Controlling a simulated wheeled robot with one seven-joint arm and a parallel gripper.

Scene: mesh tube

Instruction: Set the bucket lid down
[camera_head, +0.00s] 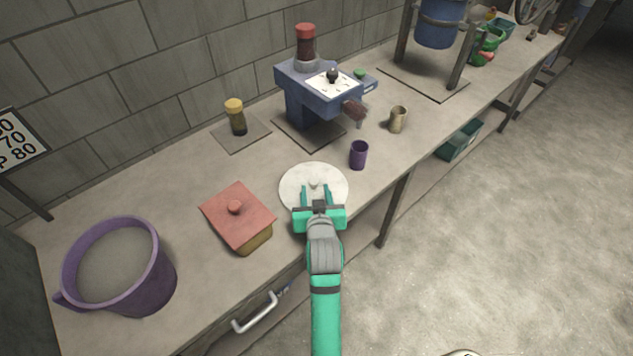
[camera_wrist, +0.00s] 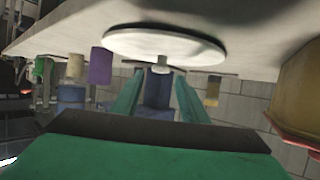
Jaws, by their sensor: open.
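The bucket lid (camera_head: 296,178), a round off-white disc with a small knob, lies flat on the bench near its front edge. It also shows in the wrist view (camera_wrist: 165,44), where the picture is upside down and the lid rests against the bench top. My gripper (camera_head: 316,190) is open over the lid, its two green fingers on either side of the knob and apart from it. The wrist view shows the open fingers too (camera_wrist: 158,88). The purple bucket (camera_head: 150,285) stands uncovered at the left end of the bench, with greyish contents.
A yellow box with a red lid (camera_head: 237,216) stands left of my gripper. A purple cup (camera_head: 359,155) and a tan mug (camera_head: 398,119) stand to the right. A blue machine (camera_head: 306,105) and a yellow-capped jar (camera_head: 236,117) are behind. Bare bench (camera_head: 150,200) lies at the left.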

